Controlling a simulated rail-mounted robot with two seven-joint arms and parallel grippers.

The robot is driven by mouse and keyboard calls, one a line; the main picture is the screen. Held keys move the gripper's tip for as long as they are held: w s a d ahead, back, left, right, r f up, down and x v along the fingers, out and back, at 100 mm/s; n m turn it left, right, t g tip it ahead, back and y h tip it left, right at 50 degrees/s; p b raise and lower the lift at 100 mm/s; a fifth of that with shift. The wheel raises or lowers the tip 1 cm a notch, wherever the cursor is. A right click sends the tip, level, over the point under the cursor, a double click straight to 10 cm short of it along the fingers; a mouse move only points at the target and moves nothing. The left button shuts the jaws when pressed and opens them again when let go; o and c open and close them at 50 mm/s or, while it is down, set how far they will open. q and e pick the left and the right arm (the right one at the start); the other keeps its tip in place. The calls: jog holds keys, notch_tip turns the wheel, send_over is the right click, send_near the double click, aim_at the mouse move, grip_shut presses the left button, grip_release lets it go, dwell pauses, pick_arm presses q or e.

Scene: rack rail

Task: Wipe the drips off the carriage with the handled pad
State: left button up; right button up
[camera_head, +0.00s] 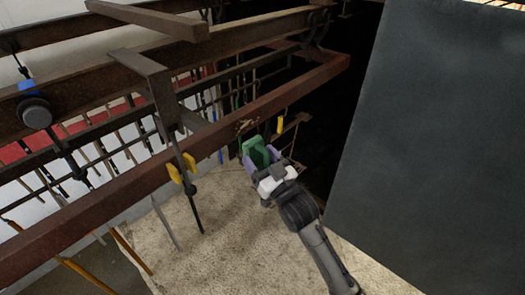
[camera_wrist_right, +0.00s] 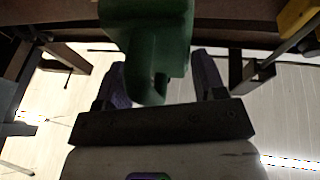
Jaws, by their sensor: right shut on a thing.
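The green handled pad (camera_head: 257,152) is in my right gripper (camera_head: 265,167), close to the near brown rail beam (camera_head: 215,133). In the right wrist view the green pad (camera_wrist_right: 146,22) has its rounded handle between the two purple fingers of my right gripper (camera_wrist_right: 158,85). The pad's wiping face is turned away from the wrist camera and hidden. A small pale brown patch (camera_head: 246,126) shows on the beam just above the pad; I cannot tell whether it is drips. I cannot pick out the carriage for certain. My left gripper is not in view.
A large dark grey panel (camera_head: 440,130) fills the right side. Yellow blocks (camera_head: 175,173) sit by a hanging rod on the left, and another yellow piece (camera_head: 280,125) is near the pad. Several tools hang behind the beams.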

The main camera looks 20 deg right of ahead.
aim_at(257, 152)
jog(key=shift+w+d+r+t, duration=0.2)
jog(key=shift+r, duration=0.3)
jog(key=shift+w+d+r+t, duration=0.15)
jog(key=shift+d+r+t, duration=0.05)
jog(key=shift+r, duration=0.3)
jog(key=shift+w, duration=0.2)
jog(key=shift+w+a+b, duration=0.4)
jog(key=shift+w+b, duration=0.1)
jog(key=shift+w, duration=0.35)
jog(key=shift+w+a+b, duration=0.35)
jog(key=shift+w+b, duration=0.15)
jog(key=shift+w, duration=0.3)
jog(key=shift+w+a+r+b, duration=0.15)
jog(key=shift+w+a+b, duration=0.2)
jog(key=shift+w, duration=0.5)
jog(key=shift+w+a, duration=0.2)
jog(key=shift+w, duration=0.25)
jog(key=shift+w+a, duration=0.2)
jog(key=shift+w, duration=0.25)
